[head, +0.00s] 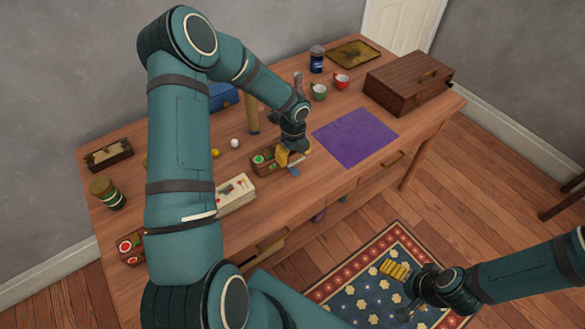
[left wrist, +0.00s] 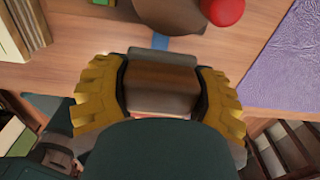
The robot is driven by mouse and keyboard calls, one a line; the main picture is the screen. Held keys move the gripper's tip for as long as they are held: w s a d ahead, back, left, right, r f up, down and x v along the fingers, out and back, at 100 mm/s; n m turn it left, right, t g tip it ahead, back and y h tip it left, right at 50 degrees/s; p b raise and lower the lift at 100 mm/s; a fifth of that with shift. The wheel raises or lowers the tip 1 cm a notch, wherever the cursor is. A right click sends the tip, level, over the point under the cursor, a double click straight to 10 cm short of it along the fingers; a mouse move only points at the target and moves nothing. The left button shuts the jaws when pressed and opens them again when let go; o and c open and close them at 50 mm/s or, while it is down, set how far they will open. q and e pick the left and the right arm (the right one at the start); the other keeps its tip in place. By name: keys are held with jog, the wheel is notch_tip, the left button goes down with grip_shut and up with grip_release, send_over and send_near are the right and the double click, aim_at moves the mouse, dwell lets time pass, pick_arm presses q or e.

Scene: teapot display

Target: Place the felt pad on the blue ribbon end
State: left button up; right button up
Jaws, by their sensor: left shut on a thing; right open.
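My left gripper (head: 287,157) is low over the middle of the table, beside a wooden box with green and red round marks (head: 261,163). In the left wrist view its two yellow fingers (left wrist: 160,100) are shut on a brown and grey block-like thing (left wrist: 162,83). I take this to be the felt pad, but cannot be sure. A short blue strip (left wrist: 175,43), likely the blue ribbon end, shows just beyond the held thing; whether they touch is unclear. My right gripper (head: 401,288) is open and empty, over the rug in front of the table.
A purple cloth (head: 355,137) lies right of the left gripper. A white card box (head: 236,195) is to its left. A red cup (head: 341,82), a green cup (head: 319,92), a blue jar (head: 317,60) and a brown case (head: 408,84) stand farther back.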

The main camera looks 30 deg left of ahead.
aim_at(293, 170)
pick_arm(q)
jog(key=shift+f+b, duration=0.4)
jog(key=shift+f, duration=2.25)
jog(key=shift+f, duration=0.1)
jog(key=o, duration=1.3)
jog(key=shift+o, duration=0.2)
